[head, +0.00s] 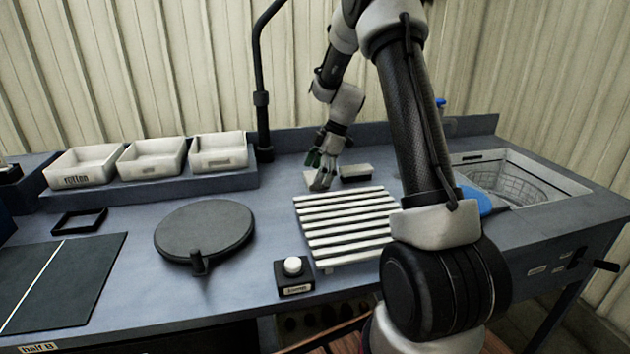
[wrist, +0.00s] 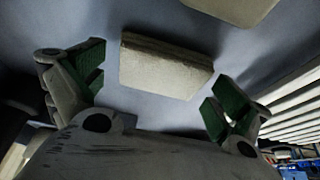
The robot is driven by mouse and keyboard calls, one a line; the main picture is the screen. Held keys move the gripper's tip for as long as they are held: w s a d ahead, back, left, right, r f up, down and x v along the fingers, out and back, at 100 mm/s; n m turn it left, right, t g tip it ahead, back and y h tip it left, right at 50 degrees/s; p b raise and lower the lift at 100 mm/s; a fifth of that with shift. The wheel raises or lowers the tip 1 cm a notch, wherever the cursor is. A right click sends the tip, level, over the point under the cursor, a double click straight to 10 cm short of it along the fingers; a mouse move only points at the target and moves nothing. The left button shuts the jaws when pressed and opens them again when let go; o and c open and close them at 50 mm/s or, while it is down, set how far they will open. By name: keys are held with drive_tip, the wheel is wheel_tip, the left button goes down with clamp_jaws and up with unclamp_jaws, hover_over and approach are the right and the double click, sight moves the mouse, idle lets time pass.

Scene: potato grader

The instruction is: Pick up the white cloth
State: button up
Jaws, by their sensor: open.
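The white cloth (wrist: 165,68) looks like a thick, folded off-white pad lying flat on the blue-grey worktop. In the wrist view it lies between and slightly beyond my gripper's two green-padded fingers (wrist: 152,92), with visible gaps on both sides. My gripper is open and holds nothing. In the head view my gripper (head: 321,171) points down over the cloth (head: 309,178), partly hiding it. The head view does not clearly show the height of the fingertips above the worktop.
A pale-topped dark block (head: 356,172) lies just right of my gripper; a pale piece (wrist: 235,8) shows at the wrist view's top. A white slatted rack (head: 345,225) stands in front. White bins (head: 152,158), a round dark turntable (head: 204,230) and a button box (head: 294,277) are left.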

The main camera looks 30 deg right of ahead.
drive_tip(key=c, duration=0.9)
wheel_tip(320, 180, up, 10)
drive_tip(key=shift+o, duration=1.3)
drive_tip(key=shift+c, duration=0.7)
drive_tip(key=shift+a, duration=0.15)
